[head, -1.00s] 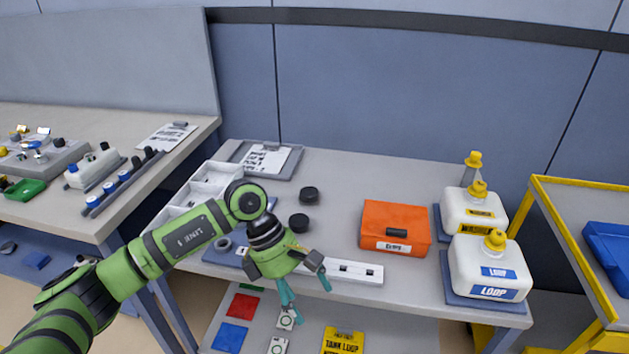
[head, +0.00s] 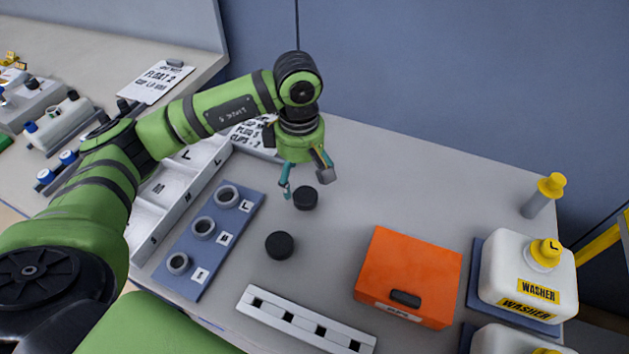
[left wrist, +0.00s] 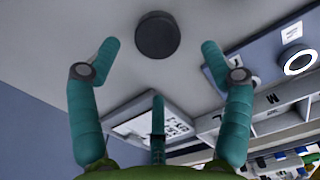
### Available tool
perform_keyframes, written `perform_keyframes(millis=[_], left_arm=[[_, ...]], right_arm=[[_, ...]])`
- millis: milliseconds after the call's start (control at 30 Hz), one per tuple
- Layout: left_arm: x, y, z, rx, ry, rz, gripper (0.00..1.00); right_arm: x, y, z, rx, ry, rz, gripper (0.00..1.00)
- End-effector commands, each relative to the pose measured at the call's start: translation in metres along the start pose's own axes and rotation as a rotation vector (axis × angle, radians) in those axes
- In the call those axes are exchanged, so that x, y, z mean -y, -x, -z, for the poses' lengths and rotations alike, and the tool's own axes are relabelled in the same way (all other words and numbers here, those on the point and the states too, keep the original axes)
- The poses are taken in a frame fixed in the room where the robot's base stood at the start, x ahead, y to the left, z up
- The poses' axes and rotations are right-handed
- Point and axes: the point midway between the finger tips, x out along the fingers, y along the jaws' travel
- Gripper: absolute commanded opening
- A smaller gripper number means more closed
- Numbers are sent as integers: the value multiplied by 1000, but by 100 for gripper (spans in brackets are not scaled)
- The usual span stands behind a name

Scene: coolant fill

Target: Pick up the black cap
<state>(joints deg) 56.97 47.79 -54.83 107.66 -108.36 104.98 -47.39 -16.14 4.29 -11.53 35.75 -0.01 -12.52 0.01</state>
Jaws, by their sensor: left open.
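Two round black caps lie on the grey table in the head view. The far black cap (head: 305,199) is just below my left gripper (head: 306,178), and the near black cap (head: 280,245) lies apart, closer to the front. My left gripper is open and empty, with its teal fingers pointing down. In the left wrist view one black cap (left wrist: 157,36) lies beyond and between the spread fingertips (left wrist: 158,55), with no finger visibly touching it. My right gripper is not in view.
A blue board (head: 211,262) with several grey rings and a white divided tray (head: 146,236) are left of the caps. A white slotted strip (head: 305,322) lies in front. An orange box (head: 408,272) and a washer jug (head: 522,272) stand right. The table behind the box is clear.

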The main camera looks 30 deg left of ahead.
Motion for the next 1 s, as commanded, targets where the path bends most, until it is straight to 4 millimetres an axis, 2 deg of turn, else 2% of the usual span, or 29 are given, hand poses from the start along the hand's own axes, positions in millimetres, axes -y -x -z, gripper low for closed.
perform_keyframes(millis=[200,300,500,733,767,800,867,1000], left_arm=[[-1,-23,-2,2,1,6,79],[-3,-39,-3,3,1,6,79],[-4,-61,-3,3,2,2,79],[-4,-62,-3,2,1,0,79],[-4,-62,-3,2,1,0,67],[-4,-62,-3,3,1,0,51],[-4,-62,-3,3,1,0,31],[-4,-62,-3,3,1,0,29]], right_arm=[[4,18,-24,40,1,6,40],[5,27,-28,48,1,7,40],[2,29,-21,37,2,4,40],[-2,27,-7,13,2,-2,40],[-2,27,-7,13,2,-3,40],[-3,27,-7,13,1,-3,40],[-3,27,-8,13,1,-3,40],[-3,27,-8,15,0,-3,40]])
